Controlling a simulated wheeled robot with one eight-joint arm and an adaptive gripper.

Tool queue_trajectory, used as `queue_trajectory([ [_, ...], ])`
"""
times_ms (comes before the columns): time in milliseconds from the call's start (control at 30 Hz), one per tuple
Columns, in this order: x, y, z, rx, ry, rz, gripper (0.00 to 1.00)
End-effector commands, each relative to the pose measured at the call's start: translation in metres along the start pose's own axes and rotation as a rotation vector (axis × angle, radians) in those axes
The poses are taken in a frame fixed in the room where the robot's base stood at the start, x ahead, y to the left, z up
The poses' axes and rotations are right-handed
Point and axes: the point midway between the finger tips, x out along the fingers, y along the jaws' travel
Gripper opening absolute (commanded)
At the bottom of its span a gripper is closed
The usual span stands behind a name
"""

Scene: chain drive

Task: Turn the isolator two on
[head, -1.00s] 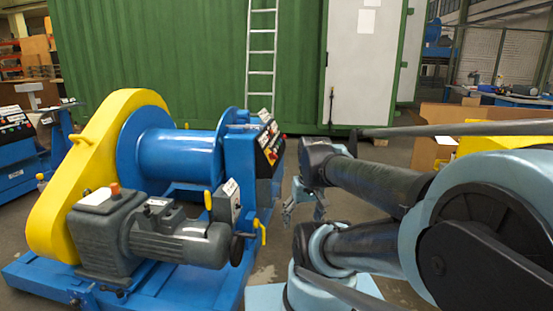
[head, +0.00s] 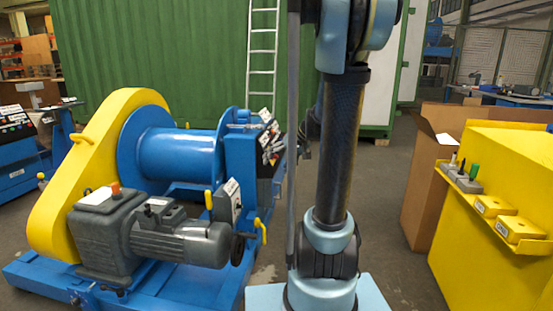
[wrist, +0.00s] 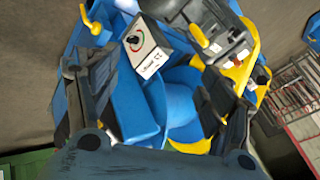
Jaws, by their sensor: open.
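A small grey box with a round knob, black with a red mark, shows in the wrist view (wrist: 146,52); its label is too blurred to read. What looks like the same box is on the side of the blue and yellow winch in the head view (head: 230,203). I cannot tell whether it is isolator two, or the knob's exact setting. My gripper (wrist: 152,100) is open and empty, its fingers to either side in the wrist view, with the box beyond and apart from them.
A yellow handle (wrist: 95,18) sticks out near the box. The grey motor (head: 180,240) and blue drum (head: 170,158) are close by. A yellow cabinet (head: 490,240) with small boxes on its ledge stands at right. A green container with a ladder (head: 262,60) is behind.

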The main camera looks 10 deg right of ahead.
Motion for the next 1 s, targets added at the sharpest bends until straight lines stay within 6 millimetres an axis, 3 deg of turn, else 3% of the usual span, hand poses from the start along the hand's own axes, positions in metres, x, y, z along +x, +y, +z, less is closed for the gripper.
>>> queue_trajectory([
  [100,0.009,0.013,-0.035,-0.005,0.043,-0.053,0.74],
  [500,0.039,0.066,-0.135,-0.035,0.207,-0.222,0.74],
  [800,0.061,0.126,-0.193,-0.06,0.353,-0.33,0.74],
  [1000,0.077,0.172,-0.22,-0.078,0.459,-0.392,0.74],
])
